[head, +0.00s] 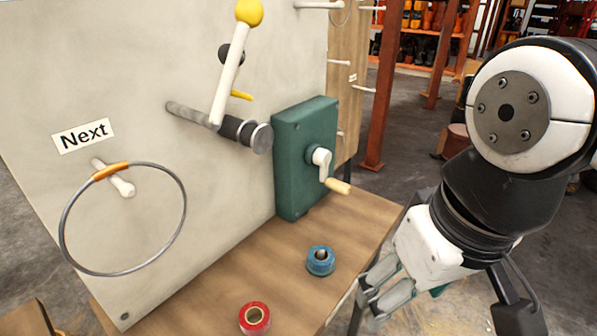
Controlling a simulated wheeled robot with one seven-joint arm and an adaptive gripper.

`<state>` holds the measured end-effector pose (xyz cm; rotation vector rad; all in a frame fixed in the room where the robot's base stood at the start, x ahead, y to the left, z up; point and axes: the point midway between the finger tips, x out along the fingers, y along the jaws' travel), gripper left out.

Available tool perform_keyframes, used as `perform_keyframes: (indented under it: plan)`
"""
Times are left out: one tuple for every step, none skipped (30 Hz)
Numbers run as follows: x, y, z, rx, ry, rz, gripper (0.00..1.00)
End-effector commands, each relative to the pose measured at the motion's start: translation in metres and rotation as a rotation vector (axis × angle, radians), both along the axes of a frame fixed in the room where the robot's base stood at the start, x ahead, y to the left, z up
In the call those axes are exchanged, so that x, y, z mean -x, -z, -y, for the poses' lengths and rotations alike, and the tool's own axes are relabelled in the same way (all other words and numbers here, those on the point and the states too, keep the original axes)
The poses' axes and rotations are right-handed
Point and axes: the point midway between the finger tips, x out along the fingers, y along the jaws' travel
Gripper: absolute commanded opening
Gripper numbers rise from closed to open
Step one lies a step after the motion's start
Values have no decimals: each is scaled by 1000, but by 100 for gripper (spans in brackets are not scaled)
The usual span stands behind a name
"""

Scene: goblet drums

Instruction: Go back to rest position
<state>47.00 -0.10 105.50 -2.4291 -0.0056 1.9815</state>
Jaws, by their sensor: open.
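My gripper (378,290) is at the lower right in the head view, beside the right edge of the wooden table (215,290). It points down and to the left, and its fingers hold nothing that I can see. My arm bends at the right side of the picture, with a white and black joint in front of the background. The gripper is apart from the blue tape roll (320,261) and the red tape roll (255,318) on the table.
A pale upright board (120,50) carries a metal ring (68,245) on a peg, a "Next" label (84,136) and a yellow-knobbed lever (249,12). A green box (296,130) with a crank (322,165) stands right of it. Brown posts (378,110) stand behind.

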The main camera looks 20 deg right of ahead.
Motion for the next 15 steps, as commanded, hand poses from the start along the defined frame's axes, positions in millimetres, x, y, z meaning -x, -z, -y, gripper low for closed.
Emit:
perform_keyframes:
  plan:
    - [0, 0, 0, 0, 0, 0, 66]
    - [0, 0, 0, 0, 0, 0, 66]
    - [0, 0, 0, 0, 0, 0, 66]
    - [0, 0, 0, 0, 0, 0, 66]
    - [0, 0, 0, 0, 0, 0, 66]
    - [0, 0, 0, 0, 1, 0, 66]
    - [0, -1, 0, 0, 1, 1, 66]
    - [0, -3, 0, 0, 1, 3, 66]
    - [0, -7, 0, 1, 1, 8, 66]
    - [0, -12, 0, 1, 1, 14, 66]
    - [0, -17, 0, 2, 2, 22, 66]
    - [1, -26, 1, 3, 1, 34, 66]
    - [1, -33, 1, 4, 1, 45, 66]
    - [1, -41, 1, 5, 1, 57, 66]
    - [1, -51, 1, 6, 1, 72, 66]
